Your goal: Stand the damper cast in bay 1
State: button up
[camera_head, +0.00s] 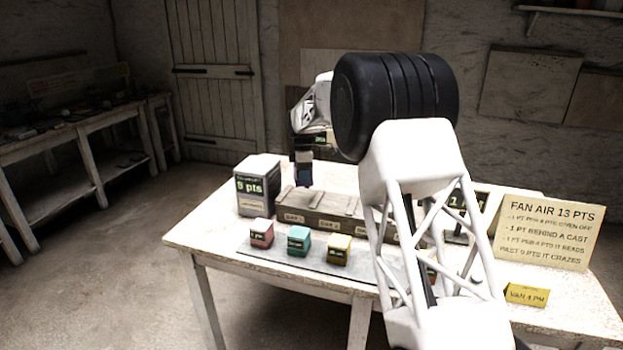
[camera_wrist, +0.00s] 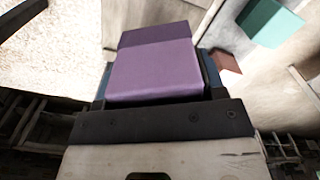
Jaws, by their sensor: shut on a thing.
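My gripper (camera_head: 303,180) is shut on a purple block-shaped cast (camera_wrist: 155,70), held between its dark fingers in the wrist view. In the head view the gripper hangs above the back left of a wooden rack (camera_head: 325,205) with labelled bays, the leftmost apparently bay 1. The held cast is mostly hidden there and looks clear of the rack. I cannot read a name on it. A pink cast (camera_head: 262,232), a teal cast (camera_head: 299,240) and a yellow cast (camera_head: 339,248) stand in front of the rack. The teal cast (camera_wrist: 270,22) also shows in the wrist view.
A grey box (camera_head: 258,185) with a display reading 9 pts stands left of the rack, close to my gripper. A sign (camera_head: 546,230) about fan air stands at the right, with a small yellow card (camera_head: 527,295) before it. My arm hides the rack's right end.

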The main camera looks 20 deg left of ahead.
jog(key=shift+w+a+r, duration=0.1)
jog(key=shift+w+a, duration=0.25)
jog(key=shift+a, duration=0.45)
jog(key=shift+f, duration=2.8)
jog(key=shift+f, duration=0.75)
dwell(0.3)
jog(key=o, duration=1.2)
jog(key=shift+r, duration=0.15)
jog(key=shift+r, duration=1.85)
